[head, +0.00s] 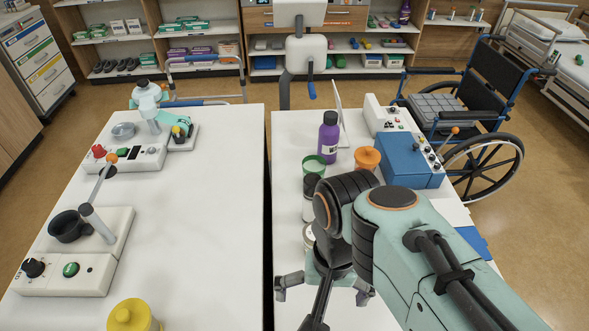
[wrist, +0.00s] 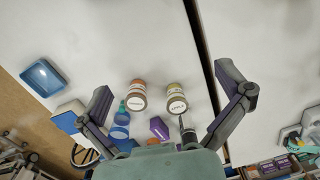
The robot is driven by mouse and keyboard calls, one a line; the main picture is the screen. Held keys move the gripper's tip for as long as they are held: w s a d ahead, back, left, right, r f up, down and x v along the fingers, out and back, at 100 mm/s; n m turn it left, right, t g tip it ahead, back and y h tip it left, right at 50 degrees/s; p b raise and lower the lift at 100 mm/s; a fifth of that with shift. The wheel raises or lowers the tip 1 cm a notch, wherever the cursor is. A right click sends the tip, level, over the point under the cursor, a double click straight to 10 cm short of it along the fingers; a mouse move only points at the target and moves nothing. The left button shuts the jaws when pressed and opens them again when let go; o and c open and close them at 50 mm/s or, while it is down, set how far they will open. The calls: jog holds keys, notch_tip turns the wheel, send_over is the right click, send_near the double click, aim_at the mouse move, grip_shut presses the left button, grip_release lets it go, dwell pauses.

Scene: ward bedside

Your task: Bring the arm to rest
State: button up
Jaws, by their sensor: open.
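My gripper (head: 322,291) hangs above the near part of the right-hand table (head: 288,240), with its two fingers spread wide. In the wrist view my gripper (wrist: 164,78) is also open, with nothing between its fingers. Two small labelled jars, one orange-brown (wrist: 136,95) and one yellowish (wrist: 176,97), show between the fingers in that view, apart from them. My arm covers part of the right-hand table in the head view.
The right table holds a purple bottle (head: 328,140), an orange-lidded jar (head: 367,158), a green cup (head: 314,166) and a blue box (head: 405,160). The left table (head: 205,230) holds devices and a yellow-lidded jar (head: 133,316). A gap separates the tables; a wheelchair (head: 480,125) stands right.

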jog(key=s+d+f+n, duration=0.2)
jog(key=s+d, duration=0.1)
jog(key=s, duration=0.2)
jog(key=shift+s+d+n, duration=0.2)
jog(key=shift+d+n, duration=0.05)
jog(key=shift+n, duration=0.05)
jog(key=shift+f, duration=0.1)
